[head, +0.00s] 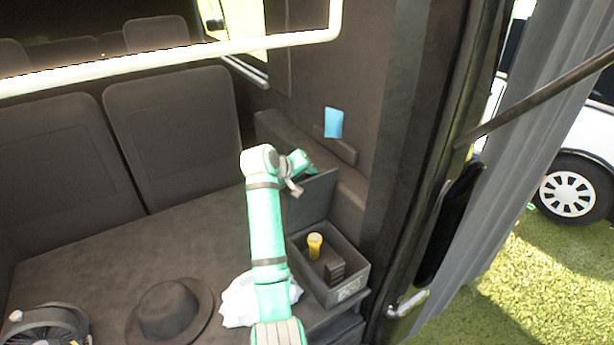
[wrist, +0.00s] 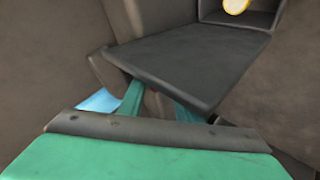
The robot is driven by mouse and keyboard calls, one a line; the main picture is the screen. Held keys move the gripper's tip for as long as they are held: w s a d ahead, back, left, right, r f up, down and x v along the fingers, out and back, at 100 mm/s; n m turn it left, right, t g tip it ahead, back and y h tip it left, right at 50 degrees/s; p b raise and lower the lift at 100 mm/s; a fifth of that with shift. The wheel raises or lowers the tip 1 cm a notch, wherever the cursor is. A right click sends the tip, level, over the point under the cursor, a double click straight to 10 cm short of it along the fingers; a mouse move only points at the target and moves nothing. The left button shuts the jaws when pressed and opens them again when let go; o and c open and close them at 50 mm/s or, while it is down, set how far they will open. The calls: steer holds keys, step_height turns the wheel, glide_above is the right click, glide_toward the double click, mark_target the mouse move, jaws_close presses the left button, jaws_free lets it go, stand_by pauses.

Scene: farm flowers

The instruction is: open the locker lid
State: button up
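The locker lid (head: 312,198) is a dark flat panel standing raised at the back of the open locker box (head: 363,278). In the wrist view the lid (wrist: 190,60) fills the upper middle, with part of the box interior beyond it. My gripper (head: 303,166) is at the lid's upper edge, on the side away from the box. In the wrist view the teal fingers of my gripper (wrist: 158,103) are spread apart and pass behind the lid's near edge. Their tips are hidden, and I cannot tell whether they touch the lid.
A yellow-topped object (head: 315,245) and a small dark block are in the box. A white cloth (head: 238,305), a dark hat (head: 170,311) and a round black device (head: 48,328) lie left. Dark seats (head: 175,130) stand behind. A blue card (head: 334,122) is near the wall.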

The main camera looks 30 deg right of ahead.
steer(key=shift+o, duration=0.4)
steer(key=shift+s+a+r, duration=0.1)
steer(key=shift+s+r, duration=0.05)
steer(key=shift+r, duration=0.1)
steer(key=v, duration=1)
steer(key=shift+a, duration=0.25)
